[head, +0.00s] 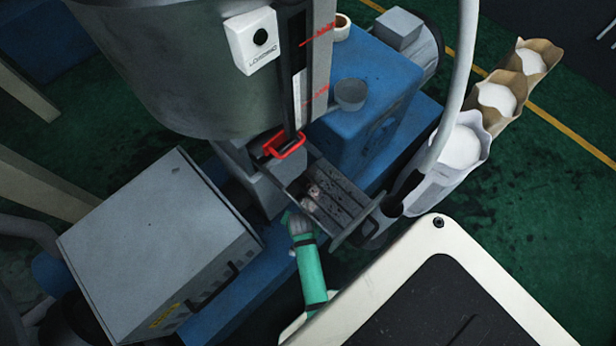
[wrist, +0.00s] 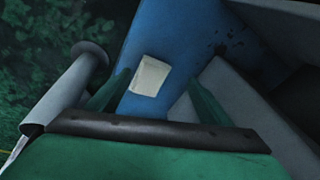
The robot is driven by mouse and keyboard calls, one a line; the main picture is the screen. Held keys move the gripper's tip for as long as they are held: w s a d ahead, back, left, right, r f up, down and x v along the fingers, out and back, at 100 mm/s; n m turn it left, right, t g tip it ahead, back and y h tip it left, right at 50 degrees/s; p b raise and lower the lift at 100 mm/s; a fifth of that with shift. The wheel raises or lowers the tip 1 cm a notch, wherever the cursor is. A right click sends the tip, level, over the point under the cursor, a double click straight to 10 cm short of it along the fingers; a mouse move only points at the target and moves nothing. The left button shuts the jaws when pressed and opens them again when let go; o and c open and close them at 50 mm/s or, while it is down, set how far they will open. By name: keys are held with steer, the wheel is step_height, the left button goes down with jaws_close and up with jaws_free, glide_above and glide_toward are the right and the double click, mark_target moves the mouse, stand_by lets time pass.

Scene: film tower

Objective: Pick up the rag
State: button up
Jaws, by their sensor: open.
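A small crumpled, dirty, pale thing (head: 313,194), which may be the rag, lies on the dark slatted metal tray (head: 345,190) in the head view. It is too small to be sure. My green gripper (head: 289,217) is just below and left of the tray, apart from that thing as far as I can tell. In the wrist view my gripper (wrist: 159,78) is open, with nothing seen held. A flat cream patch (wrist: 150,76) shows between its fingers on a blue surface; whether it is a cloth or a label I cannot tell.
A grey box (head: 160,240) with a black handle stands left of my arm. A large grey tank (head: 180,70) and a red handle (head: 283,145) are above the tray. A blue machine (head: 365,110) and open sacks (head: 460,145) stand right. A grey cylinder (wrist: 62,92) is close left in the wrist view.

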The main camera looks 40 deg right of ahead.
steer(key=d+m, duration=0.1)
steer(key=w+d+g, duration=0.1)
steer(key=d, duration=0.1)
steer(key=w+d+m+g+y, duration=0.1)
steer(key=shift+d+r+m, duration=0.2)
steer(key=shift+r+m, duration=0.1)
steer(key=shift+r, duration=0.1)
steer(key=shift+w+d+r+m+g+y, duration=0.1)
steer(key=shift+d+r+m+g+y, duration=0.05)
steer(key=shift+d+m+g+y, duration=0.15)
steer(key=shift+f, duration=0.95)
steer(key=f, duration=0.4)
steer(key=shift+s+a, duration=0.2)
steer(key=shift+s, duration=0.05)
steer(key=shift+f, duration=0.75)
steer(key=shift+a, duration=0.1)
steer(key=shift+c, duration=0.3)
steer(key=shift+s, duration=0.1)
steer(key=c, duration=1.1)
